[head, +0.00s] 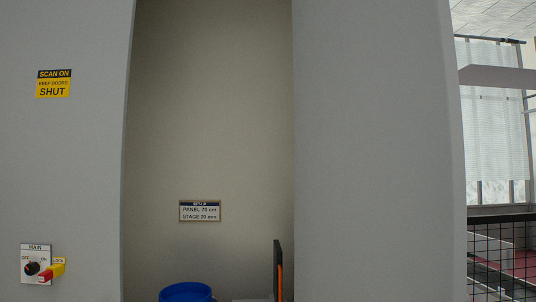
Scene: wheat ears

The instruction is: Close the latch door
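A tall opening (210,110) in a grey wall shows in the head view, with a beige back surface inside. A broad grey panel (375,150) stands to the right of the opening. It may be the door, but I cannot tell, and no latch or handle shows on it. A yellow and black sign (54,84) on the left wall reads "SCAN ON, KEEP DOORS SHUT". My gripper is not in view.
Inside the opening are a small setup sign (200,211), a blue round container (186,292) and an upright black and orange plate (278,270). A MAIN switch panel (36,255) with a red and yellow lock (50,271) is lower left. A black mesh fence (505,250) stands far right.

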